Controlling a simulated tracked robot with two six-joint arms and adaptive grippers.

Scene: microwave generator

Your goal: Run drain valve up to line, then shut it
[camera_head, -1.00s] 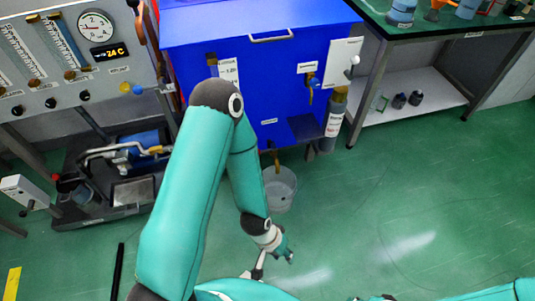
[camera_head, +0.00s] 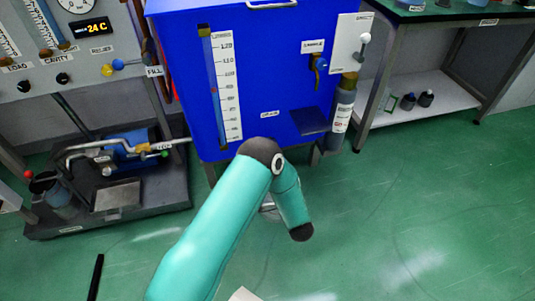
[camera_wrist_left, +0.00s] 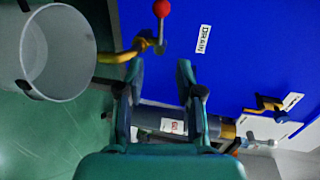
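The drain valve shows in the left wrist view as a yellow pipe (camera_wrist_left: 122,56) with a red ball-ended lever (camera_wrist_left: 161,9), beside the DRAIN label (camera_wrist_left: 203,39) on the blue tank (camera_wrist_left: 250,45). My left gripper (camera_wrist_left: 160,75) is open and empty, its fingers a little apart from the valve. In the head view my arm hides the valve, and the gripper does not show. The tank (camera_head: 270,75) carries a level gauge (camera_head: 226,85) with a printed scale and a small red mark. A clear bucket (camera_wrist_left: 62,52) is near the drain pipe. My right gripper is out of view.
A pump stand (camera_head: 115,195) is at left, a bench (camera_head: 440,12) at right. The green floor at right is clear.

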